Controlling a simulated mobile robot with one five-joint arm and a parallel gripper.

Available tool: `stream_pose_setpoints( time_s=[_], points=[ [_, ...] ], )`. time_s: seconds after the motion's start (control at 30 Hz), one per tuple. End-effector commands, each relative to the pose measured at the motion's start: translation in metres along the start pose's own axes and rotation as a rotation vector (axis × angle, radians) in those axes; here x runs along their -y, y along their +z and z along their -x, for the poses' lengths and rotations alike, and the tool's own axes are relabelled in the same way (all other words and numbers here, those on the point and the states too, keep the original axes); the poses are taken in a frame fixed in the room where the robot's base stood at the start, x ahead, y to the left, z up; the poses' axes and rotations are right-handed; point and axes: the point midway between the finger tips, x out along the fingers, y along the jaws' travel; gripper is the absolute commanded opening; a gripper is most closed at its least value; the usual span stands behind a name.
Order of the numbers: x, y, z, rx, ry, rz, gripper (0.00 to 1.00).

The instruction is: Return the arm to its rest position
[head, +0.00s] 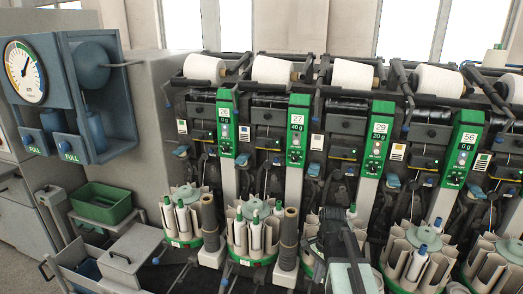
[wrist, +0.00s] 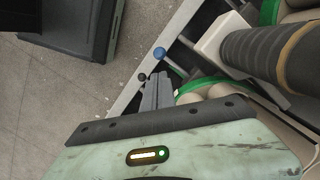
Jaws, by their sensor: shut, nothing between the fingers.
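My gripper (wrist: 156,92) shows in the wrist view as grey fingers close together, past the dark edge of my pale green wrist housing. The fingers are shut with nothing between them. They point towards a machine rail with a blue knob (wrist: 159,53) and a small dark knob (wrist: 142,77). In the head view my arm rises at the bottom, right of centre, in front of the winder's lower part. The fingers are hard to make out there against the dark machine.
Round bobbin magazines (head: 237,238) line the winder's front, with dark ribbed tubes (head: 287,240) between some. White yarn cones (head: 272,70) sit above. A green bin (head: 101,203) and grey lidded box (head: 131,252) stand at left. Bare floor (wrist: 50,85) shows left in the wrist view.

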Motion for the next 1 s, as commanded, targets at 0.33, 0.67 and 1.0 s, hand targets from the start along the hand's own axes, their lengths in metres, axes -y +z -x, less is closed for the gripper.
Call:
stream_pose_setpoints(
  time_s=[0.33, 0.67, 1.0],
  points=[
    [-0.014, 0.064, 0.071, -0.073, 0.014, 0.447, 0.0],
    [-0.023, 0.066, 0.067, -0.116, 0.046, 1.0, 0.0],
    [-0.023, 0.067, 0.067, -0.114, 0.046, 1.026, 0.0]
  ],
)
